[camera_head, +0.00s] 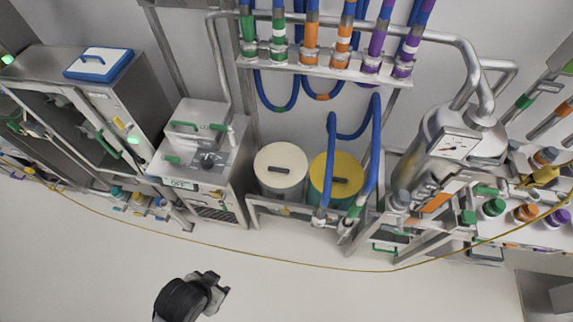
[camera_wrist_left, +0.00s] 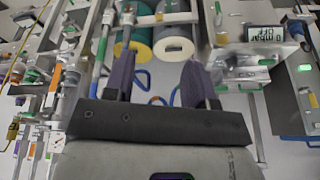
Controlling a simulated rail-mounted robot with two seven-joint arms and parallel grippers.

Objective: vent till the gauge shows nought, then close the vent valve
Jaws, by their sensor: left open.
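A square white dial gauge (camera_head: 460,146) with a needle is on the steel vessel (camera_head: 438,128) at the right in the head view. Its reading is too small to tell. Several green handles (camera_head: 486,191) are below the vessel; I cannot tell which one is the vent valve. My left gripper (camera_head: 220,287) is low in the head view, over open floor and well away from the vessel. Its two dark fingers (camera_wrist_left: 158,78) stand apart and empty in the left wrist view. My right gripper is not in view.
A steel unit (camera_head: 205,160) with a knob and small display stands left of a cream-lidded drum (camera_head: 281,165) and a yellow-lidded drum (camera_head: 336,175). Blue hoses hang by the drums. A thin yellow line (camera_head: 300,258) crosses in front. The foreground floor is clear.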

